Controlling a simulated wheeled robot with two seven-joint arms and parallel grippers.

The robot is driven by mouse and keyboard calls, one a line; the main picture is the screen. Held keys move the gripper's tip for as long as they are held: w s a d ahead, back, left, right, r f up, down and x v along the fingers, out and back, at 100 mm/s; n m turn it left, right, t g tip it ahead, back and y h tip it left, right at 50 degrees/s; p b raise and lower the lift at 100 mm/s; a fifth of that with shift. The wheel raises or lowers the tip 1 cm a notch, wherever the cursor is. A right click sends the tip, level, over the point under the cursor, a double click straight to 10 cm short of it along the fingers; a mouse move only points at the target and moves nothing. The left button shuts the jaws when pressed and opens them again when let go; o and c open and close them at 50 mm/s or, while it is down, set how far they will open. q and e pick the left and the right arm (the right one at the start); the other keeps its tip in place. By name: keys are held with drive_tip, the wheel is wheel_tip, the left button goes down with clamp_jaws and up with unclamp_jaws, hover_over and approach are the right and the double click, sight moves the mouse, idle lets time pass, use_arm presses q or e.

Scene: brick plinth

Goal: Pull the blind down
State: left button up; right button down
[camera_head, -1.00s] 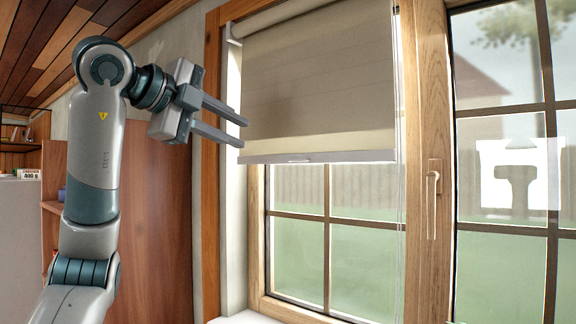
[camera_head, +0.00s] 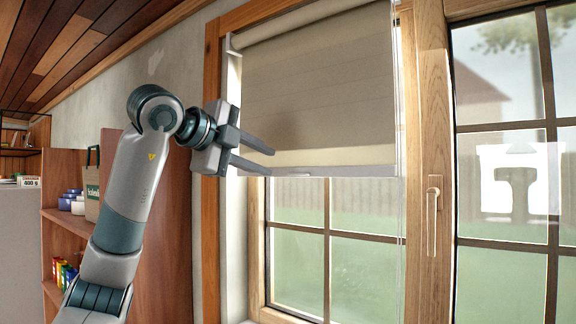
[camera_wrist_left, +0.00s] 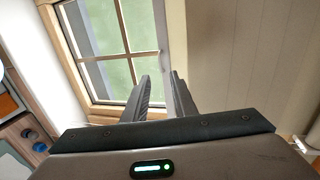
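The beige roller blind (camera_head: 318,88) hangs over the upper part of the left window, with a pale bottom bar (camera_head: 330,171) that has a small tab (camera_head: 292,174) on it. My left gripper (camera_head: 272,162) is at the left end of the bar, its two fingers apart, in front of the blind's lower left corner. Its fingers (camera_wrist_left: 163,95) also show apart in the left wrist view, with nothing visible between them. The blind's cloth (camera_wrist_left: 235,60) fills the right of that view. I cannot tell whether the fingers touch the bar. My right gripper is not in view.
The wooden window frame (camera_head: 427,110) has a handle (camera_head: 432,215) on its middle post. A wooden shelf (camera_head: 75,222) with a bag (camera_head: 92,186) and several small goods stands at the left, behind my arm.

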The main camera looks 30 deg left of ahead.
sight(294, 174)
use_arm(q)
drive_tip(key=shift+p+x, duration=1.7)
drive_tip(key=shift+x, duration=3)
clamp_jaws()
